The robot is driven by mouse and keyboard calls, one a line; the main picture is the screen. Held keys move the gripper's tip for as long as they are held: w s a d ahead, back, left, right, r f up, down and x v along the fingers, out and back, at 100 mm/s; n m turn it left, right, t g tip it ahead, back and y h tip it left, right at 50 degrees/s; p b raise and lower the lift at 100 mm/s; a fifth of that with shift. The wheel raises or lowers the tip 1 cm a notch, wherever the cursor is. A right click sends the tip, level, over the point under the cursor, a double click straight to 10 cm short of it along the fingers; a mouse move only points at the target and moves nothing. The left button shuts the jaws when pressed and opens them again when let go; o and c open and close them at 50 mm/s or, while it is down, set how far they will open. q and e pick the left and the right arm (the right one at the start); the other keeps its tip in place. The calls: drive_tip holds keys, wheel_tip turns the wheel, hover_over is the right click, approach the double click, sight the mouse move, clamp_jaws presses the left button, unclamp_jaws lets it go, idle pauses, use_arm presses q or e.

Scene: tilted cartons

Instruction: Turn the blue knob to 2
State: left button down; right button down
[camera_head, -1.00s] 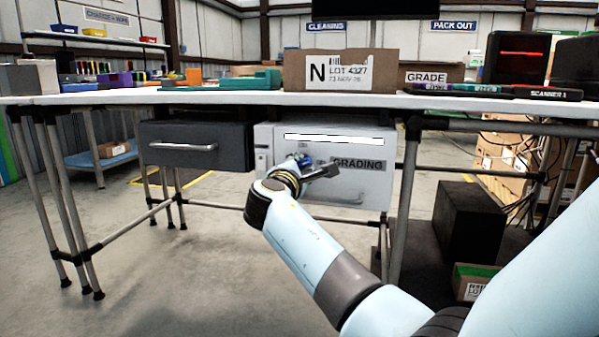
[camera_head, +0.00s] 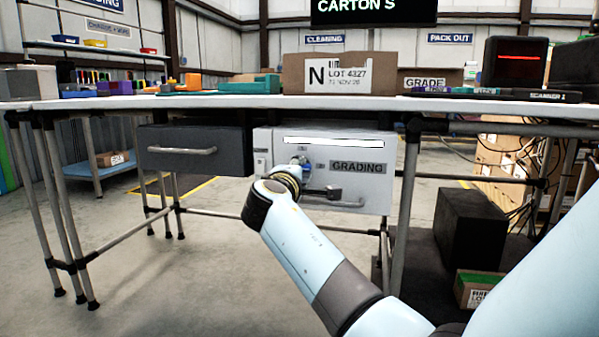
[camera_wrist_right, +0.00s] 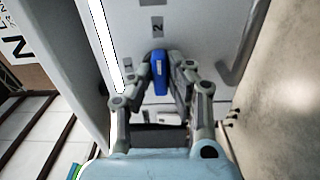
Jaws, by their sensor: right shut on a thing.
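The blue knob (camera_wrist_right: 161,78) is on the pale front panel of the grading unit (camera_head: 376,150) under the table. My right gripper (camera_wrist_right: 160,82) is shut on it, one finger on each side. In the right wrist view the knob's long body points up the picture, roughly toward the label "2" (camera_wrist_right: 158,27). A light mark shows near its upper end. In the head view my right gripper (camera_head: 304,170) is at the panel, left of the "GRADING" label, and mostly covers the knob. My left gripper is out of view.
A handle (camera_head: 345,204) sits low on the panel and shows at the right in the wrist view. A dark drawer (camera_head: 195,148) with a bar handle is to the left. The white tabletop (camera_head: 240,101) is above, with a lot carton (camera_head: 330,75) on it.

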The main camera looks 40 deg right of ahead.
drive_tip(key=c, duration=1.3)
unclamp_jaws()
drive_tip(key=v, duration=0.7)
drive_tip(key=shift+s+a, duration=0.15)
drive_tip(key=shift+a, duration=0.05)
